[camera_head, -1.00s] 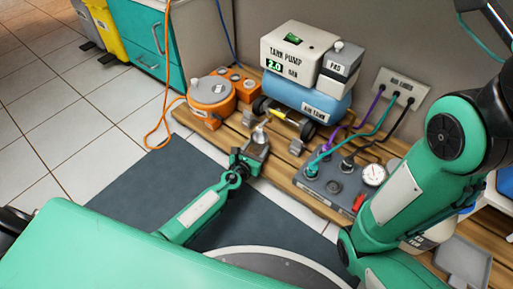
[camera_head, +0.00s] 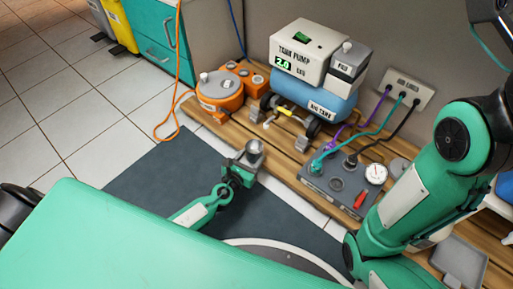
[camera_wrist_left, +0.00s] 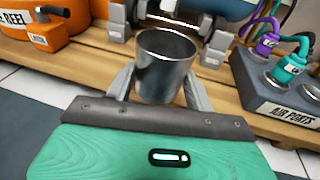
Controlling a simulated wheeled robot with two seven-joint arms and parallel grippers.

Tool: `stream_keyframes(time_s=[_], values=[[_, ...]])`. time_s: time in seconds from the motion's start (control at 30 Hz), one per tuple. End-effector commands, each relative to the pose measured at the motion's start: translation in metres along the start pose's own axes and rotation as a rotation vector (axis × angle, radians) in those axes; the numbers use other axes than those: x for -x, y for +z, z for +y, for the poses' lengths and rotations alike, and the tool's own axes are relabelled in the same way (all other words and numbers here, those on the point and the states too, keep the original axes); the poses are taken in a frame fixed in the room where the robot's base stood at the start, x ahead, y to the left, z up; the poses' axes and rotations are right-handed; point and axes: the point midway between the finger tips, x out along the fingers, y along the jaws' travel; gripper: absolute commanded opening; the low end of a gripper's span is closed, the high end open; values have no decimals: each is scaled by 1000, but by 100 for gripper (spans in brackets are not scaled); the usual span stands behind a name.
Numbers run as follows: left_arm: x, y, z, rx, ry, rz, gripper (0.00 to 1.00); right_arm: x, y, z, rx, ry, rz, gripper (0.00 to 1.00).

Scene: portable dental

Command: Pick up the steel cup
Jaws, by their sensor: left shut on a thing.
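The steel cup (camera_wrist_left: 165,72) is an open-topped grey metal cylinder. In the left wrist view it stands upright between the two fingers of my left gripper (camera_wrist_left: 160,90), which is shut on it.
The wooden bench (camera_head: 285,157) carries an orange reel (camera_head: 218,92), a blue air tank (camera_head: 318,98) under a white pump (camera_head: 302,50), and a grey air ports box (camera_head: 340,185) with hoses and a gauge. The dark mat (camera_head: 160,175) is clear floor.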

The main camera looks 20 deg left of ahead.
Motion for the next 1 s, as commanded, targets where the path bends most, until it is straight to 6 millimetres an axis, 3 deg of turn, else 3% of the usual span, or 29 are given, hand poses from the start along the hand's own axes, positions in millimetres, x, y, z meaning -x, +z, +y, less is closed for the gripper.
stream_keyframes(time_s=[0.5, 1.0], values=[[63, -8, 0, -1, 0, 0, 29, -5, 3, 2, -1, 5, -4, 52], [90, -13, 0, -1, 1, -1, 29, -5, 6, 3, 1, 4, -14, 52]])
